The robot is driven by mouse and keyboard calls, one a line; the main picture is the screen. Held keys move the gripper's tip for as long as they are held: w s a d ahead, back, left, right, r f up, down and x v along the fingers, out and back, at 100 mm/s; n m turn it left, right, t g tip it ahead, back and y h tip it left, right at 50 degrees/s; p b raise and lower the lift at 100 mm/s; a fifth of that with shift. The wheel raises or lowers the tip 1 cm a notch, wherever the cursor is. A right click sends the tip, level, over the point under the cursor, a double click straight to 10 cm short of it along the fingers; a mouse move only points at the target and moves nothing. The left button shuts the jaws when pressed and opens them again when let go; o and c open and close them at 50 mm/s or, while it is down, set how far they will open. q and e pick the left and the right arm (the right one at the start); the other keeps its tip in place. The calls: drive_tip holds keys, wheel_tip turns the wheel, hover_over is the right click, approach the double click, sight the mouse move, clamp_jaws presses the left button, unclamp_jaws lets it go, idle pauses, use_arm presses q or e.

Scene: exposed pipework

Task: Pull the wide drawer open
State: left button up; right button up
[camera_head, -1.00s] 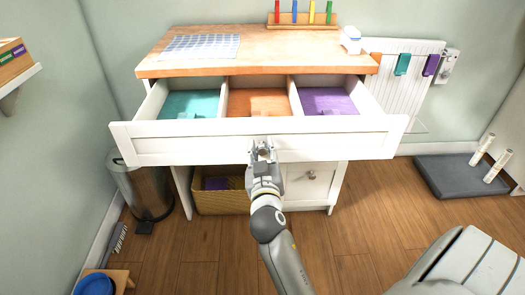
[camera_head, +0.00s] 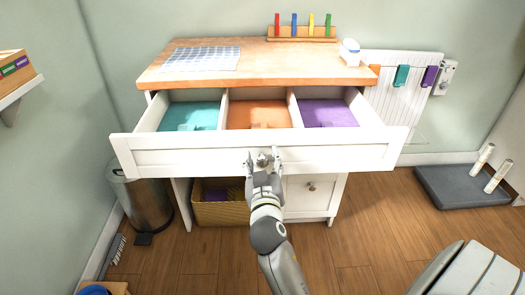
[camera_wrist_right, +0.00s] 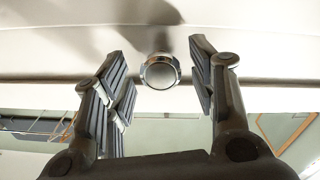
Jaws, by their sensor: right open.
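The wide white drawer (camera_head: 190,153) stands pulled out under the wooden desktop. Its three compartments show a teal lining, an orange lining and a purple lining. A round metal knob (camera_head: 262,160) sits at the middle of its front; the knob also shows in the right wrist view (camera_wrist_right: 160,71). My right gripper (camera_head: 263,158) is open at the knob, with one finger on each side. In the right wrist view there is a gap between each finger (camera_wrist_right: 160,80) and the knob. My left gripper is not in view.
A metal bin (camera_head: 145,200) stands at the left. A grey mat with two posts (camera_head: 462,188) lies at the right.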

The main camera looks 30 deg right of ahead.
wheel_tip(320, 180, up, 9)
drive_tip(key=shift+r, duration=0.15)
